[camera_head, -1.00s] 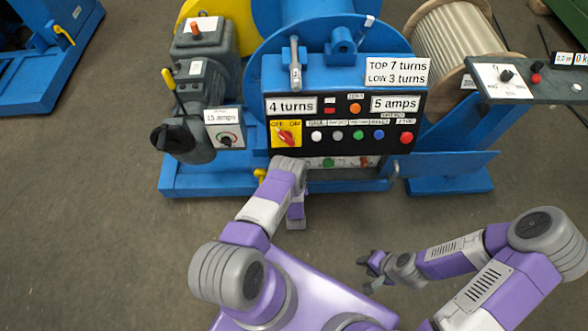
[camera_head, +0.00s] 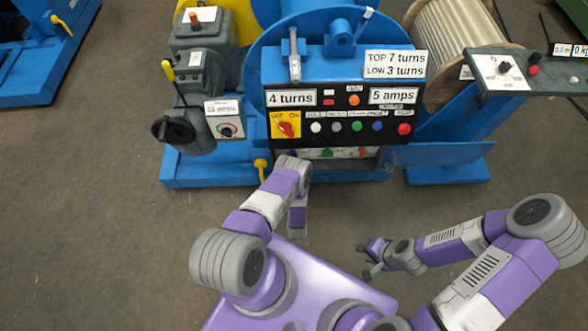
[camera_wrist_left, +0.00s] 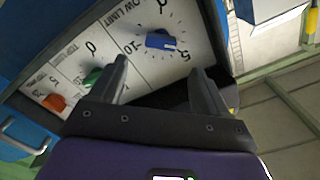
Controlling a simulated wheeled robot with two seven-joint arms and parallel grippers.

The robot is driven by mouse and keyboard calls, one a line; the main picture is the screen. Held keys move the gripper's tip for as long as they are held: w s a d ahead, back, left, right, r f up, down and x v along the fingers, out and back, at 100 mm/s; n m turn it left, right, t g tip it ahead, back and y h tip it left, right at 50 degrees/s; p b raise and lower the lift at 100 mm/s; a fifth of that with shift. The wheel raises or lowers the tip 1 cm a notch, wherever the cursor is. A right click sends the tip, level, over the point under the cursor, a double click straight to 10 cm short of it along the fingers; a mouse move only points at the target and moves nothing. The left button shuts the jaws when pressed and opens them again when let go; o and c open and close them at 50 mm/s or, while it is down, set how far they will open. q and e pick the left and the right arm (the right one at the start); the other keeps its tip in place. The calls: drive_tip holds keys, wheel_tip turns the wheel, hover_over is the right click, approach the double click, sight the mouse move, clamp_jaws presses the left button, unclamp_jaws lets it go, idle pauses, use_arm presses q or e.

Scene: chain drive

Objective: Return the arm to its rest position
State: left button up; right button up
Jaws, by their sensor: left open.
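My left arm (camera_head: 268,205) reaches toward the front of the blue machine. Its wrist is just in front of the lower edge of the control box, and its fingers are hidden in the head view. In the left wrist view my left gripper (camera_wrist_left: 160,68) is open and empty, its fingers apart in front of a white panel (camera_wrist_left: 122,43). The panel carries a blue knob (camera_wrist_left: 160,40), a green knob (camera_wrist_left: 93,77) and an orange knob (camera_wrist_left: 53,102). My right gripper (camera_head: 368,259) is open and empty, held over the floor at the lower right.
The control box (camera_head: 342,110) has a red switch (camera_head: 286,129) on a yellow plate and several buttons. A grey motor (camera_head: 205,65) stands left of it. A grey side panel (camera_head: 535,70) juts out at the right. The floor (camera_head: 85,220) at the left is clear.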

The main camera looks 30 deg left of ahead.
idle(0.6)
use_arm(q)
drive_tip(key=s+d+r+n+g+h+p, duration=0.3)
drive_tip(key=s+d+r+n+g+h, duration=0.1)
drive_tip(key=s+d+r+g+h, duration=0.9)
drive_tip(key=s+d+r+g, duration=0.1)
drive_tip(key=s+d, duration=0.1)
drive_tip(key=s, duration=0.1)
drive_tip(key=shift+d+g+h, duration=0.2)
drive_tip(key=shift+g+h, duration=0.2)
